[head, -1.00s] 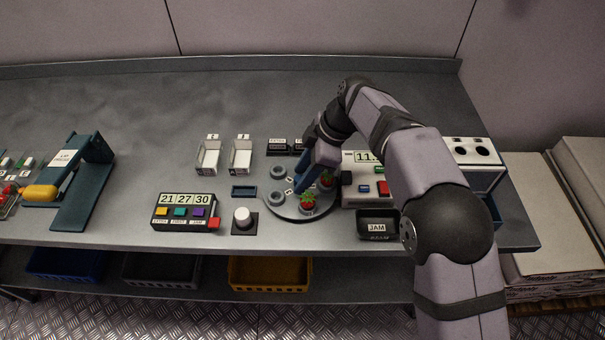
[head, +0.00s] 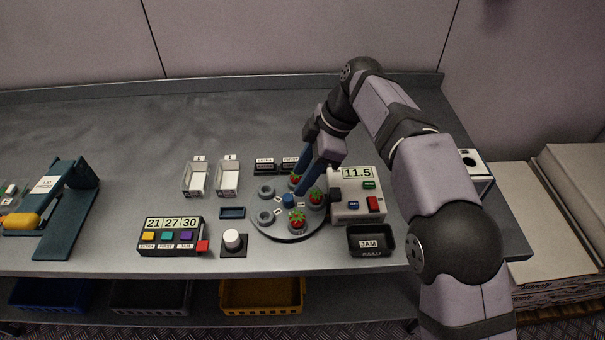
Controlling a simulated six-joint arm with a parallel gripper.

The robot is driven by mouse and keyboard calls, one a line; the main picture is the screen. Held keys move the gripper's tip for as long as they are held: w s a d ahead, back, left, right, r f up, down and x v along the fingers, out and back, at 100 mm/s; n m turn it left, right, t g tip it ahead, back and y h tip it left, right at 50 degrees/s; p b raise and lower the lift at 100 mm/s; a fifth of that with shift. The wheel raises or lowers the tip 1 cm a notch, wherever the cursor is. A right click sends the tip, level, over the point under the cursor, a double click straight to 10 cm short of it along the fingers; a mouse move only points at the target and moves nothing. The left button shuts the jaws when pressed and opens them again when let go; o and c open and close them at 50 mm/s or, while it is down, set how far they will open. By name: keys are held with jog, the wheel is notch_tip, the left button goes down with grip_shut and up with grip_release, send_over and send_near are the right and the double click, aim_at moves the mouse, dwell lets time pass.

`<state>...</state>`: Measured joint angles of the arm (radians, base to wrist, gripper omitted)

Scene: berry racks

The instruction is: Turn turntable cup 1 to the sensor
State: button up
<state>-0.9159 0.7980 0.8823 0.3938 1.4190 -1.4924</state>
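The round grey turntable (head: 287,234) carries ring-shaped cups and small white tags, too small to read, so I cannot tell which is cup 1. Two cups on its left, a rear one (head: 266,191) and a front one (head: 265,217), look empty. Red strawberries sit at the front (head: 297,222), at the right (head: 316,197) and, partly hidden by my fingers, at the back (head: 294,181). A blue knob (head: 288,200) is at the centre. My gripper (head: 301,191) has blue fingers pointing down just behind and right of the knob; their gap is unclear. The sensor unit (head: 345,207), reading 11.5, stands to the right.
A black JAM tray (head: 372,254) is at front right. A button box (head: 171,252) reading 21 27 30 and a white-topped knob (head: 232,239) stand left. Two white holders (head: 228,180) are behind. The rear left bench is clear.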

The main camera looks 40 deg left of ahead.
jog(key=shift+r, duration=0.1)
notch_tip(320, 180, up, 11)
jog(key=p, duration=1.1)
dwell(0.5)
